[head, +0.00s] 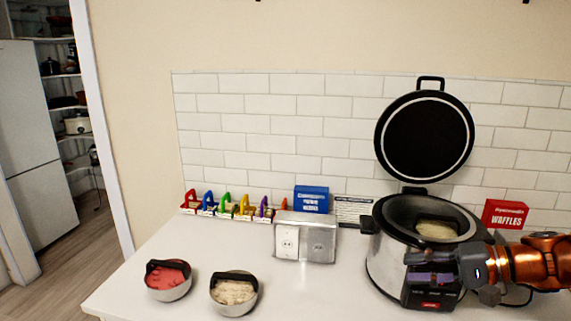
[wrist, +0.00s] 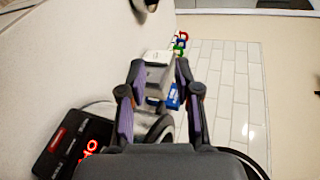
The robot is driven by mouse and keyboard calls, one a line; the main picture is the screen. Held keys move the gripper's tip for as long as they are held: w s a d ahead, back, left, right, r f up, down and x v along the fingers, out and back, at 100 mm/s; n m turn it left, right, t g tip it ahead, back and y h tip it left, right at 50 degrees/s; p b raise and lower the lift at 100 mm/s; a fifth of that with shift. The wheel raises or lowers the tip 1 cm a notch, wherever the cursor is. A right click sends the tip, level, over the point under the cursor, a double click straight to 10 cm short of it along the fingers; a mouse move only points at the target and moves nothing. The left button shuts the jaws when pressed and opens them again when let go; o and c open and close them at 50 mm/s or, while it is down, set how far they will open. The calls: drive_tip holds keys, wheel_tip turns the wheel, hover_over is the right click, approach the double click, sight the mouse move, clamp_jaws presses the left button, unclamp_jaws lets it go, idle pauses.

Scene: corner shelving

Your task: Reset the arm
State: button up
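My arm reaches in from the right edge in the head view. My gripper (head: 428,279) is in front of the cooker, overlapping its front panel. In the wrist view its two fingers (wrist: 160,72) stand apart with nothing held between them. The silver and black cooker (head: 385,262) has its round black lid (head: 425,138) raised, and something pale lies inside. Its dark front panel (wrist: 72,145) shows at lower left in the wrist view. I cannot tell whether the gripper touches the cooker.
Bowls with red (head: 168,280) and pale (head: 234,293) contents stand at the counter's front left. Coloured clips (head: 228,206), a blue box (head: 312,198) and a metal double-panel unit (head: 305,239) stand near the wall. A red waffle box (head: 505,214) is right of the cooker. The middle counter is clear.

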drive_tip(key=s+a+f+n+g+h, duration=0.2)
drive_tip(key=s+a+f+g, duration=0.1)
drive_tip(key=s+a, duration=0.35)
drive_tip(key=s+a+f+n+g+h, duration=0.2)
drive_tip(key=s+a+f+g, duration=0.25)
drive_tip(key=a, duration=0.35)
drive_tip(key=s+d+f+n+h, duration=0.1)
drive_tip(key=s+d+f+h, duration=0.1)
drive_tip(key=s+h, duration=0.2)
drive_tip(key=s+d+f+n+h, duration=0.1)
drive_tip(key=s+d+f+h, duration=0.1)
drive_tip(key=s, duration=0.8)
drive_tip(key=shift+s+f+n+g+h, duration=0.2)
drive_tip(key=shift+f+n+g+h, duration=0.2)
drive_tip(key=shift+h, duration=0.7)
drive_tip(key=shift+o, duration=0.3)
